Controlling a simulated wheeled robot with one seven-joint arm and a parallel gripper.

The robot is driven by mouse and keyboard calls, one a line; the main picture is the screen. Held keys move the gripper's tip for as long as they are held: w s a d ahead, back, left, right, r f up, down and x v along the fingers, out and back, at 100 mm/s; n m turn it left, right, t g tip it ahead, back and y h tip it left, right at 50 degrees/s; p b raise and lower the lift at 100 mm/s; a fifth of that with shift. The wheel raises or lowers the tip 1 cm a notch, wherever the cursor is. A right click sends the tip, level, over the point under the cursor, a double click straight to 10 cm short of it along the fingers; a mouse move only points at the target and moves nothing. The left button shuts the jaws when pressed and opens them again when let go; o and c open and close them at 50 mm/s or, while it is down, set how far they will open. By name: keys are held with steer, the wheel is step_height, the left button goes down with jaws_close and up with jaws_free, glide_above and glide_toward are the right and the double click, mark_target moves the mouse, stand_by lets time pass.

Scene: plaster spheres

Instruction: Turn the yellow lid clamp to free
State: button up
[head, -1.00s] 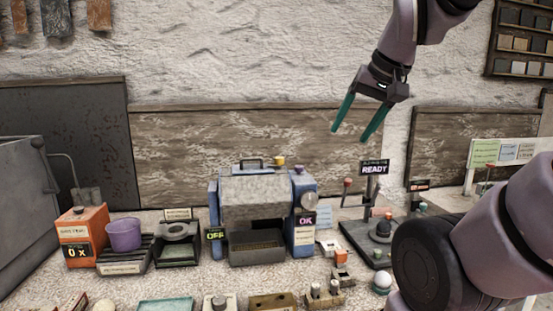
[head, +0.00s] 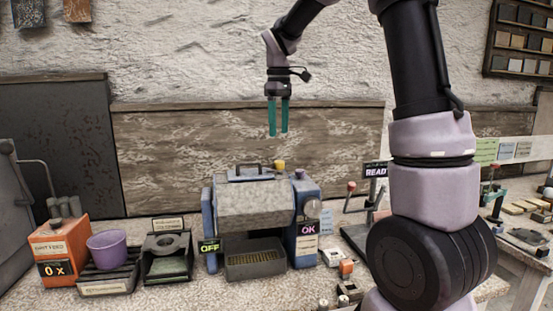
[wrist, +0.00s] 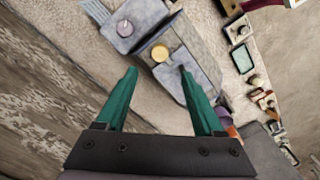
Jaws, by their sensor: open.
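The yellow lid clamp (head: 280,164) is a small round knob on top of the grey and blue machine (head: 256,205), behind the lid's right part. In the wrist view the yellow clamp (wrist: 160,53) shows from above as a round cap, ahead of and between my fingertips. My gripper (head: 278,134) has two green fingers pointing down, just above the clamp in the head view. It is open and empty, with a gap between the fingers (wrist: 157,70). I see no contact with the clamp.
An orange box (head: 60,254) and a purple cup (head: 108,248) stand farther left. A wooden board (head: 160,150) backs the bench.

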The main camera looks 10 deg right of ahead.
mark_target(275, 168)
step_height(275, 168, down, 10)
steer(key=shift+r, duration=0.1)
stand_by(0.4)
jaws_close()
